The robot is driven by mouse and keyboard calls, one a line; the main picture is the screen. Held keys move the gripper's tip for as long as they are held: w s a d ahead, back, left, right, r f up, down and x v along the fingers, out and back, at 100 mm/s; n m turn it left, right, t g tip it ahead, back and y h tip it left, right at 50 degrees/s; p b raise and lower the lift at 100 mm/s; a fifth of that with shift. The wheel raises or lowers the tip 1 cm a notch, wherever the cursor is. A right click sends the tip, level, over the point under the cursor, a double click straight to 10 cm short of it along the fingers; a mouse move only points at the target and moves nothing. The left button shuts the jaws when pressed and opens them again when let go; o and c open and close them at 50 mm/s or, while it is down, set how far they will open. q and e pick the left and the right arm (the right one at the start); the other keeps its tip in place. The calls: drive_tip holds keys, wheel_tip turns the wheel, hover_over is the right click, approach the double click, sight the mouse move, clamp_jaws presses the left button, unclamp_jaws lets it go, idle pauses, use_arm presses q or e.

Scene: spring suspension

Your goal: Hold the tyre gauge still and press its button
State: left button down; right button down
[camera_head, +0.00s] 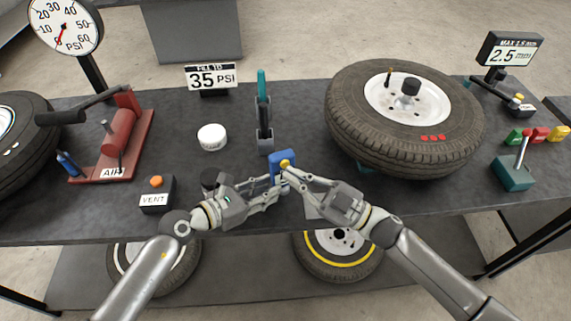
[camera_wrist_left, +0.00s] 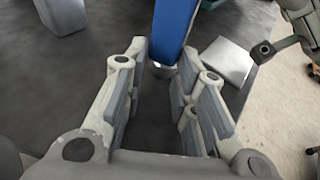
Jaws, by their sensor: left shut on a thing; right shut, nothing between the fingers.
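The tyre gauge is a small blue body (camera_head: 279,156) near the table's front middle, with a yellow button (camera_head: 285,162) on it. My left gripper (camera_head: 277,183) is shut on the gauge's lower part from the left. In the left wrist view the blue body (camera_wrist_left: 174,32) rises between my left gripper's fingers (camera_wrist_left: 165,72). My right gripper (camera_head: 287,168) is shut and empty, its tips at the yellow button. I cannot tell whether they touch or press it. Part of my right gripper shows in the left wrist view at the upper right. The gauge's display is not visible.
A wheel with a dark tyre (camera_head: 340,117) lies to the right behind my right gripper. A black VENT box (camera_head: 157,197), white round tin (camera_head: 211,136) and red air pump (camera_head: 117,137) stand left.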

drive_tip(key=shift+w+a, duration=0.1)
drive_tip(key=shift+w, duration=0.2)
drive_tip(key=shift+w+a, duration=0.15)
drive_tip(key=shift+w, duration=0.5)
idle(1.1)
drive_tip(key=shift+s, duration=0.1)
drive_tip(key=shift+s+d, duration=0.3)
drive_tip(key=shift+s, duration=0.65)
drive_tip(key=shift+s+d+r, duration=0.1)
drive_tip(key=shift+s+d, duration=0.15)
drive_tip(key=shift+s, duration=0.55)
drive_tip(key=shift+s+d+f, duration=0.1)
drive_tip(key=shift+s+d, duration=0.1)
drive_tip(key=shift+s, duration=0.65)
drive_tip(key=shift+s+d+r, duration=0.1)
drive_tip(key=shift+s+d, duration=0.15)
drive_tip(key=shift+s, duration=0.55)
use_arm(q)
drive_tip(key=c, duration=1.1)
unclamp_jaws()
